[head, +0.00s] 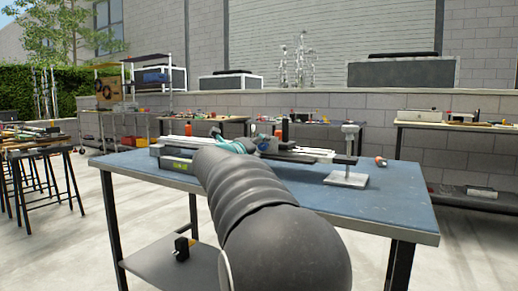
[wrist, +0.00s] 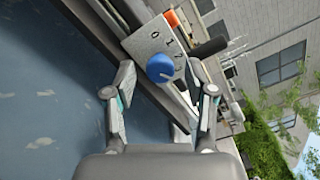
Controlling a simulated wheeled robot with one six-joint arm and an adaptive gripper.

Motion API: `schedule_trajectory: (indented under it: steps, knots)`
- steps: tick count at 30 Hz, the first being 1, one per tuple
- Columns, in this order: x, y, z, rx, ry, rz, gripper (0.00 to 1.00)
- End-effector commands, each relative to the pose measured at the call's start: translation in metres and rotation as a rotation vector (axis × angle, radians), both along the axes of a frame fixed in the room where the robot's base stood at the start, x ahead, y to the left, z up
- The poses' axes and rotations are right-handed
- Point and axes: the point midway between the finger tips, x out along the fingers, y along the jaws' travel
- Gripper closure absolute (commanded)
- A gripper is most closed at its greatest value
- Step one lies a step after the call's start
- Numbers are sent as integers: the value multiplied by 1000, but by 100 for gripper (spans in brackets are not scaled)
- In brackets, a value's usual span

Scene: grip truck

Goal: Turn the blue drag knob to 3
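The blue drag knob (wrist: 160,68) shows in the wrist view on a light grey plate (wrist: 150,42) printed with 0, 1 and 2. A further mark beside the 2 is too small and partly covered to read. I cannot make out a pointer on the knob. My gripper (wrist: 160,72) is open, one finger on each side of the knob, with gaps visible between fingers and knob.
The blue table (head: 390,192) carries the long device (head: 310,153) and a small stand (head: 347,178). An orange part (wrist: 172,19) and a black handle (wrist: 208,48) are close beyond the knob. The table's front right is clear.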

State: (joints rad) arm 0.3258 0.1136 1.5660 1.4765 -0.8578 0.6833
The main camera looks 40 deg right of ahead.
Motion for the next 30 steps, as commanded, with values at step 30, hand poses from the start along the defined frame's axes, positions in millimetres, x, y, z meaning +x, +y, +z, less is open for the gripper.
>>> schedule_trajectory:
  steps: [30]
  knots:
    - [-45,109,0,0,0,0,45]
